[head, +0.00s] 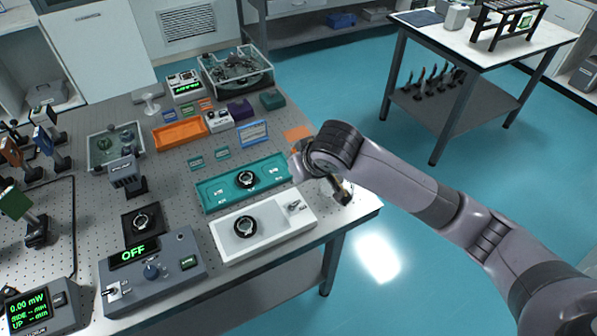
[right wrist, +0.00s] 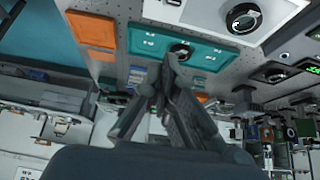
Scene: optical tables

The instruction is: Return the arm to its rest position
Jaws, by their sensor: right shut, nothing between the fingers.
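My right arm comes in from the right in the head view. Its gripper (head: 343,194) hangs over the right edge of the optical table (head: 335,218), close to the ends of the teal tray and the white tray. In the right wrist view the gripper (right wrist: 170,62) has its fingertips together, with nothing between them. My left gripper is in neither view.
The teal tray (head: 215,200) and white tray (head: 270,238) each hold a black round mount. A control box reading OFF (head: 150,270) stands at the front. An orange bin (head: 180,133) is farther back. A second table (head: 440,40) stands across open blue floor.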

